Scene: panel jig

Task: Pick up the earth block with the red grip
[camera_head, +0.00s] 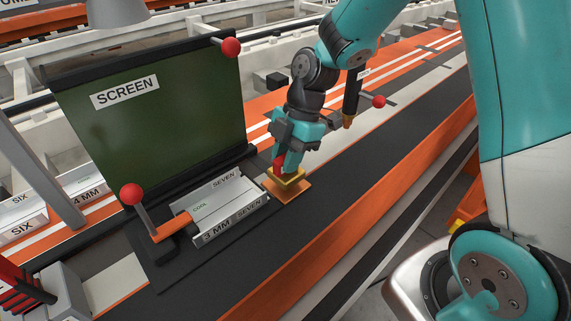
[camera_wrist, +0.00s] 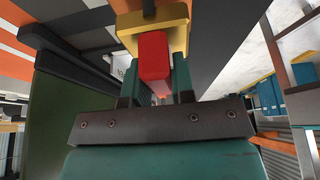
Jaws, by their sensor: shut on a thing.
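The earth block (camera_head: 286,183) is a small yellow-gold block with a red grip (camera_head: 279,163) standing up from it. It is at the right end of the grey panel, at or just over an orange square pad (camera_head: 289,192); I cannot tell whether it touches the pad. My gripper (camera_head: 287,160) comes down from above and is shut on the red grip. In the wrist view the red grip (camera_wrist: 153,55) sits between my two teal fingers (camera_wrist: 158,84), with the yellow block (camera_wrist: 176,26) beyond it. The fingers hide part of the grip.
A grey panel (camera_head: 213,207) labelled "3 MM SEVEN" lies left of the block. An orange clamp lever (camera_head: 172,227) with a red ball (camera_head: 131,194) holds its near end. A dark green screen (camera_head: 160,120) stands behind. Another red ball handle (camera_head: 379,101) is right of my wrist.

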